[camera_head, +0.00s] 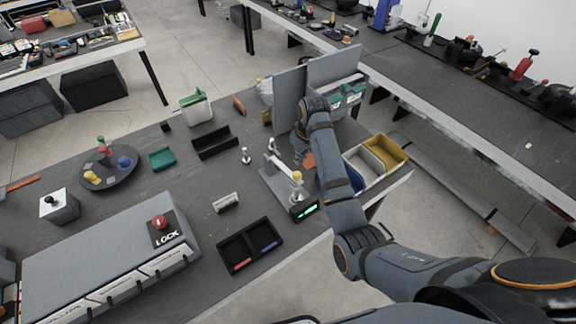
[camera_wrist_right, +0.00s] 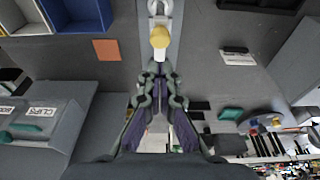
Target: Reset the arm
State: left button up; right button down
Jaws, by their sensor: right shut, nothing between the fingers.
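My right arm comes in from the lower right in the head view, its wrist bent over the table beside the grey upright panels. My right gripper (camera_wrist_right: 160,74) shows best in the right wrist view; its fingertips are together with nothing between them. In the head view the arm's wrist partly hides it. Just beyond the fingertips in the wrist view is a yellow-topped piece (camera_wrist_right: 160,38) on a light grey stand (camera_head: 275,178); I cannot tell whether they touch. My left gripper is not in view.
Near the arm are open bins (camera_head: 392,153), a green-lit display (camera_head: 306,210) and grey panels (camera_head: 290,95). A black divided tray (camera_head: 250,246), a LOCK box (camera_head: 100,252) and a round dark tray (camera_head: 112,180) stand farther left.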

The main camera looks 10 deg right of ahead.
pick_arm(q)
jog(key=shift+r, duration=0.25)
pick_arm(e)
jog(key=shift+r, duration=0.15)
